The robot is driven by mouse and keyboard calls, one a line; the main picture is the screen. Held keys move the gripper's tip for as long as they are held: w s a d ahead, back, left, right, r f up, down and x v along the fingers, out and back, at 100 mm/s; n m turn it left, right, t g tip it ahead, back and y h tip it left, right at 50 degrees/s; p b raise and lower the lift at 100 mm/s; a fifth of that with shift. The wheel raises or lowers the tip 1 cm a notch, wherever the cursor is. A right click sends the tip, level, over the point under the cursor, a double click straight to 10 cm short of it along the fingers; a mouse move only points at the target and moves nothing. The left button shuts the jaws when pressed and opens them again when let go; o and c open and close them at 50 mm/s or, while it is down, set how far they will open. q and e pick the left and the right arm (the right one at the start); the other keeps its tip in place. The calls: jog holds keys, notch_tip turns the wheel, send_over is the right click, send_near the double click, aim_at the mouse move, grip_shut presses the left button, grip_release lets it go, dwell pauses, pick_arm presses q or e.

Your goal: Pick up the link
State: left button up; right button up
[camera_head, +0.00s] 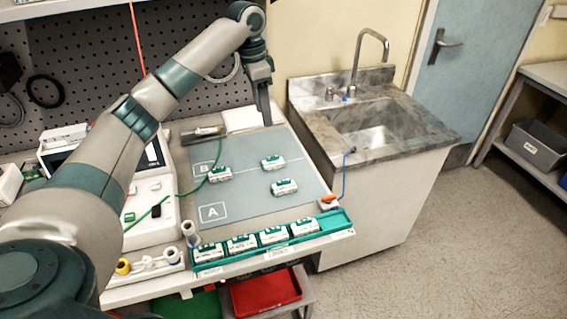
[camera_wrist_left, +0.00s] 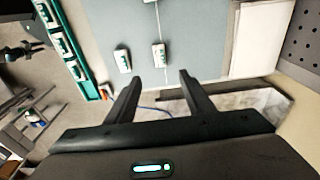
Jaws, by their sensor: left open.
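No part is clearly marked as the link; I cannot tell which one it is. Three small white-and-green modules lie apart on the grey mat (camera_head: 245,200): one near the B mark (camera_head: 219,174), one at the back (camera_head: 273,162), one nearer the front (camera_head: 284,187). Two modules also show in the left wrist view, at left (camera_wrist_left: 122,60) and right (camera_wrist_left: 158,55). A blue cable (camera_head: 345,172) runs by the table's right edge, near an orange-and-white connector (camera_head: 327,201). My left gripper (camera_head: 267,122) points down at the mat's back right corner, its fingers (camera_wrist_left: 160,80) apart and empty.
A green tray (camera_head: 335,222) with several similar modules lies along the table's front edge. A white device (camera_head: 148,205) with a green cable stands left of the mat. The sink counter (camera_head: 385,145) is to the right. Much of the mat is bare.

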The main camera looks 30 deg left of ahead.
pick_arm(q)
jog(key=p, duration=0.4)
send_over(274, 161)
jog(key=s, duration=0.1)
jog(key=f, duration=1.1)
jog(key=shift+a, duration=0.4)
jog(key=shift+f, duration=0.55)
jog(key=shift+d+f, duration=0.1)
jog(key=shift+f, duration=0.3)
jog(key=f, duration=0.1)
jog(key=f+p, duration=0.2)
jog(key=f, duration=0.1)
jog(key=shift+w+d, duration=0.15)
jog(key=shift+w, duration=0.1)
jog(key=shift+f, duration=0.2)
pick_arm(e)
notch_tip(274, 161, up, 6)
jog(key=shift+w+d+r, duration=0.15)
jog(key=shift+w+d, duration=0.05)
jog(key=shift+d, duration=0.05)
